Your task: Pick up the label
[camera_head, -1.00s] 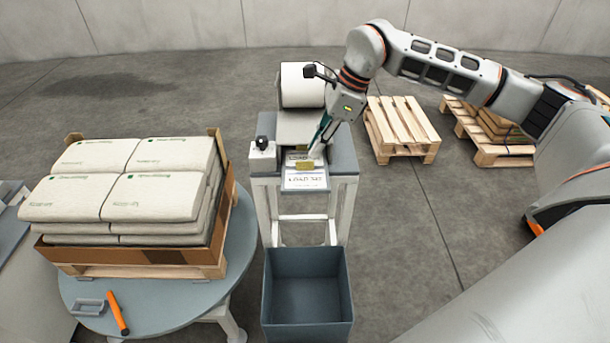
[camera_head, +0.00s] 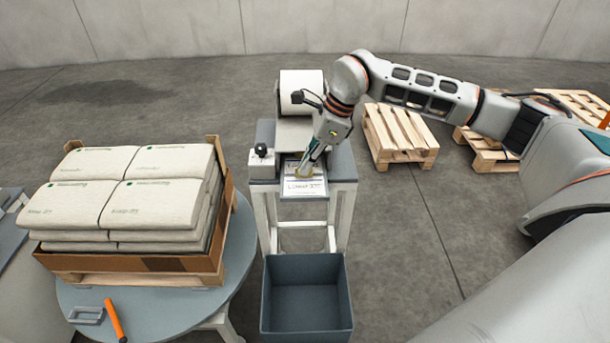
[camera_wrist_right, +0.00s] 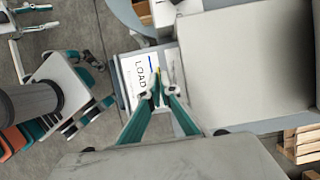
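The white label (camera_head: 303,188), printed with dark "LOAD" lettering, lies flat on the front outlet of the label printer (camera_head: 303,85). In the right wrist view the label (camera_wrist_right: 131,72) lies between and just beyond my fingertips, with a thin yellow strip beside its lettering. My right gripper (camera_head: 306,172) reaches down over the label's far part, at a small yellow piece. In the wrist view its two teal fingers (camera_wrist_right: 162,94) lean together with a narrow gap between the tips. I cannot tell whether they touch the label.
An open blue-grey bin (camera_head: 306,328) stands in front of the printer stand. At left, a pallet of pale sacks (camera_head: 130,190) sits on a round table (camera_head: 235,250) with an orange-handled tool (camera_head: 115,320). Empty wooden pallets (camera_head: 400,135) lie behind right.

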